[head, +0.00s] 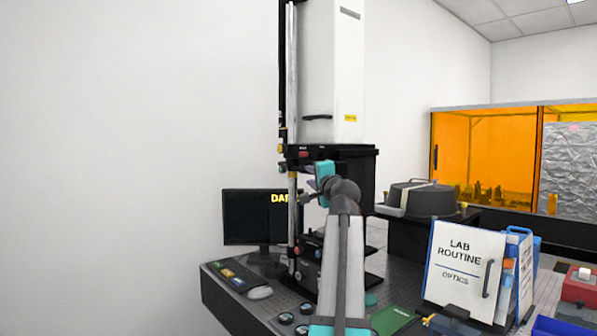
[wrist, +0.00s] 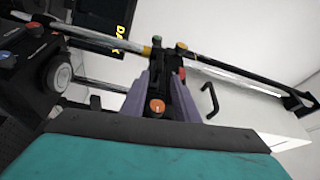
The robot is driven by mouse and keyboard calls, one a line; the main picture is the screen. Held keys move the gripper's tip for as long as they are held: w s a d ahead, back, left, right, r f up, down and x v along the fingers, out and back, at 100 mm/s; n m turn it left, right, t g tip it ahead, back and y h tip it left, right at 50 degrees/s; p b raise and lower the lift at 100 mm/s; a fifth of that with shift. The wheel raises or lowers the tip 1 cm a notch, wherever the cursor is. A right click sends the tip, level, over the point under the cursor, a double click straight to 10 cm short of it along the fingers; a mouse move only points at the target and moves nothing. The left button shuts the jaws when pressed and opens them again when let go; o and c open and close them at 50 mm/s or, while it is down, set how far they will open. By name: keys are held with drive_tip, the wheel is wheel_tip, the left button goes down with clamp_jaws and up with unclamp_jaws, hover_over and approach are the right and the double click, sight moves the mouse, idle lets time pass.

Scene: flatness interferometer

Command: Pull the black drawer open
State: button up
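The black, box-like part (head: 360,165) under the white tower of the interferometer looks like the black drawer. My gripper (head: 314,186) is in front of its left side in the head view, and my arm hides part of the front. In the wrist view my gripper's purple fingers (wrist: 160,90) stand apart. An orange-capped knob (wrist: 156,106) shows between them, against dark parts. I cannot tell whether the fingers touch it. No gap at the drawer's front can be made out.
The white tower (head: 334,70) rises above, with a black handle (head: 317,117). A black round-lidded case (head: 420,200) and a lab routine board (head: 463,270) stand to the right.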

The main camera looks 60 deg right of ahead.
sight(299, 169)
drive_tip(key=shift+p+x, duration=1.15)
drive_tip(key=shift+x, duration=5.7)
drive_tip(key=shift+a, duration=0.1)
drive_tip(key=shift+c, duration=0.3)
clamp_jaws()
